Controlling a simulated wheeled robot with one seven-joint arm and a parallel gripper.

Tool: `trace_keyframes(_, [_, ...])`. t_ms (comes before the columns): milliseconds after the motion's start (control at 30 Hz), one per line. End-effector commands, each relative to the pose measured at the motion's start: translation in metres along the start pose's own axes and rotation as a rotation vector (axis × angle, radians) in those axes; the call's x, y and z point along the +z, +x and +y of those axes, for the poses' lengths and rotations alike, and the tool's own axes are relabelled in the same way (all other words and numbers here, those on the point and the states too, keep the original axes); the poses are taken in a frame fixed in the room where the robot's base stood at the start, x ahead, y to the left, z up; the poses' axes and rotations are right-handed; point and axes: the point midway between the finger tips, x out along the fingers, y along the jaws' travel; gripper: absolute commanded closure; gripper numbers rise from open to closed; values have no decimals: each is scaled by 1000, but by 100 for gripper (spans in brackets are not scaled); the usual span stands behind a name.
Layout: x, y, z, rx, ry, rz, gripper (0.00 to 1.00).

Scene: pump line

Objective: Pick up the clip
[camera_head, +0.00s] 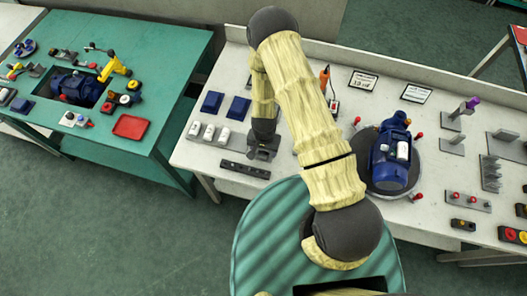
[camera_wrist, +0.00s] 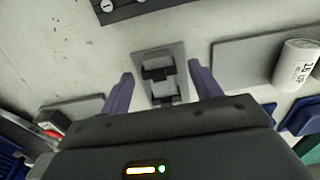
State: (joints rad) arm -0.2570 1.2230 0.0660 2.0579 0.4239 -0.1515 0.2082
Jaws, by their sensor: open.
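A black clip (camera_wrist: 158,72) sits on a small grey plate (camera_wrist: 173,50) on the pale bench, in the middle of the wrist view. A second dark piece of similar shape shows just below it on the same holder; I cannot tell if it is a separate clip. My gripper (camera_wrist: 162,88) is open, its two purple-grey fingers spread on either side of the plate, with nothing seen held. In the head view my gripper (camera_head: 263,152) points down at the bench, and it hides most of the clip's plate there.
A dark strip with screws (camera_head: 245,169) lies near the bench's front edge. White cylinders (camera_head: 209,132) and blue blocks (camera_head: 212,101) are left of my gripper. A blue motor (camera_head: 390,162) stands to the right. A green table (camera_head: 165,75) is at the left.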

Motion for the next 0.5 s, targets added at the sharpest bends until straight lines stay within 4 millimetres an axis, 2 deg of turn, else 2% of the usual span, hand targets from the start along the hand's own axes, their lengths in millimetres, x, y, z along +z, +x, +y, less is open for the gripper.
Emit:
trace_keyframes(367, [0,0,0,0,0,0,36])
trace_keyframes(400, [0,0,0,0,1,0,38])
trace_keyframes(500, [0,0,0,0,0,0,58])
